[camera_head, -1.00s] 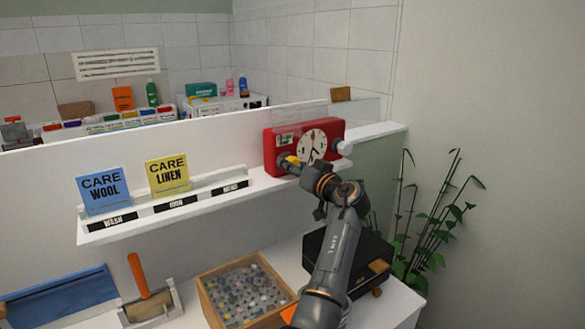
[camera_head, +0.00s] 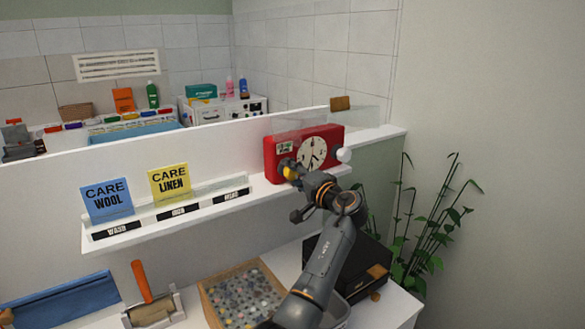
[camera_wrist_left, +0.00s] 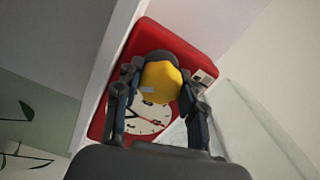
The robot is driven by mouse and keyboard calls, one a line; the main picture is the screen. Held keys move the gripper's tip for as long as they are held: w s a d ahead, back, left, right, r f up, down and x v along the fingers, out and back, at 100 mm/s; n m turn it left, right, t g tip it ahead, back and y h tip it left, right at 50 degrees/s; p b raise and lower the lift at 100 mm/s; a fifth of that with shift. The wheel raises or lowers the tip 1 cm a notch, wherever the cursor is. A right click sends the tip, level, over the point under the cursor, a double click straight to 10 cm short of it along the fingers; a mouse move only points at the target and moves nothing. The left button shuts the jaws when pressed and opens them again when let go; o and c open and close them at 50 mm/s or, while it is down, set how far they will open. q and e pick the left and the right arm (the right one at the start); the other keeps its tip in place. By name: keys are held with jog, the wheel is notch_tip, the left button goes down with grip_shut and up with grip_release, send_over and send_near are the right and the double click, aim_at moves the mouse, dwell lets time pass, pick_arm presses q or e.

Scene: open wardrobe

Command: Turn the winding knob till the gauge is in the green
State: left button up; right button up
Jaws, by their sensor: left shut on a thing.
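The red timer box (camera_head: 274,166) stands on the white ledge and has a white clock dial (camera_head: 312,154). In the left wrist view, the box (camera_wrist_left: 184,44) looks tilted and its dial (camera_wrist_left: 148,115) is partly covered by my fingers. My left gripper (camera_head: 288,170) is at the box's front left; in the left wrist view its fingers (camera_wrist_left: 160,88) are shut on the yellow winding knob (camera_wrist_left: 161,82). A small pale window (camera_head: 285,147), perhaps the gauge, is above the knob. I cannot read a pointer or green zone there. My right gripper is out of view.
Blue (camera_head: 106,201) and yellow (camera_head: 169,184) care cards stand on the ledge to the left. A white ball-shaped part (camera_head: 344,155) is at the box's right end. Below are a tray of small pieces (camera_head: 207,300) and a dark case (camera_head: 372,262). A plant (camera_head: 432,225) is at right.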

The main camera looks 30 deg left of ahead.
pick_arm(q)
jog(key=m+p, duration=0.1)
jog(key=m, duration=0.1)
jog(key=m+p, duration=0.1)
jog(key=shift+r+m+p, duration=0.3)
jog(key=shift+m, duration=0.1)
jog(key=m+p, duration=0.3)
jog(key=shift+m, duration=0.3)
jog(key=m+p, duration=0.4)
jog(key=shift+m, duration=0.3)
jog(key=m+p, duration=0.2)
jog(key=shift+m, duration=0.3)
jog(key=shift+m+p, duration=0.55)
jog(key=shift+m, duration=0.45)
jog(key=shift+f+m, duration=0.15)
jog(key=shift+m, duration=0.65)
jog(key=m, duration=0.4)
jog(key=shift+f+m, duration=0.1)
jog(key=shift+m, duration=1.3)
